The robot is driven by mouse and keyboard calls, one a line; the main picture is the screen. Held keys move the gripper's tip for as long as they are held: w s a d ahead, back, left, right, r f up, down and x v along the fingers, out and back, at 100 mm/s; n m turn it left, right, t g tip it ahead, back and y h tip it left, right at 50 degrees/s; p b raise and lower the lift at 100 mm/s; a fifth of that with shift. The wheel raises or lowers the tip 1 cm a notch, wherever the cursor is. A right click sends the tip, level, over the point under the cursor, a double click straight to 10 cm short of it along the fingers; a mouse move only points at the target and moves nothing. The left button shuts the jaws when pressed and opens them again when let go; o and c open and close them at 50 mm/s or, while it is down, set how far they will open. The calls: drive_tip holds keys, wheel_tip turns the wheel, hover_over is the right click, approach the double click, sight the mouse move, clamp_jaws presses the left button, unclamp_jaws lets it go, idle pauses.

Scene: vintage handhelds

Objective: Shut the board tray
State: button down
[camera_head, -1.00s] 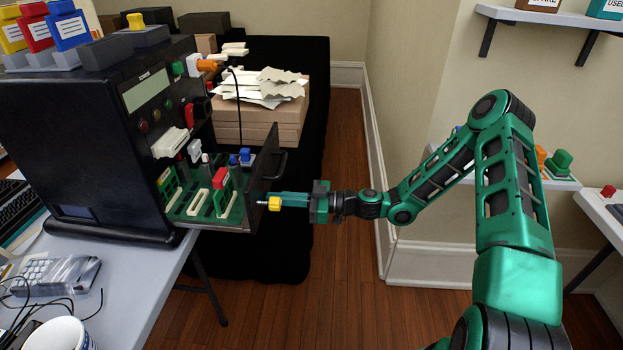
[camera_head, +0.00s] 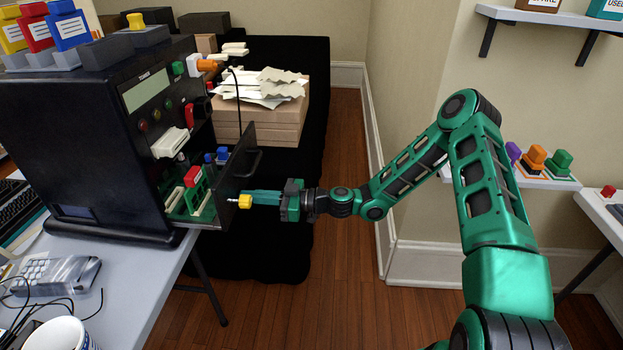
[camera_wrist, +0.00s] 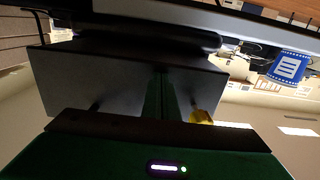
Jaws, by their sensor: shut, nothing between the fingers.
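The board tray (camera_head: 242,167) is a dark drawer in the front of the black tester cabinet (camera_head: 95,150). It stands partly out, with a green board carrying red, blue and white parts inside.
Cardboard boxes with papers (camera_head: 262,105) stand on a black-draped table behind the tray. A grey table (camera_head: 130,290) carries the cabinet, a bagged item and a cup (camera_head: 65,335). A wall shelf (camera_head: 545,180) with coloured pieces is behind my arm.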

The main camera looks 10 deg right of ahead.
sight(205, 193)
drive_tip(key=shift+x, duration=5.4)
drive_tip(key=shift+a, duration=0.1)
drive_tip(key=shift+x, duration=1.35)
drive_tip(key=shift+v, duration=4.5)
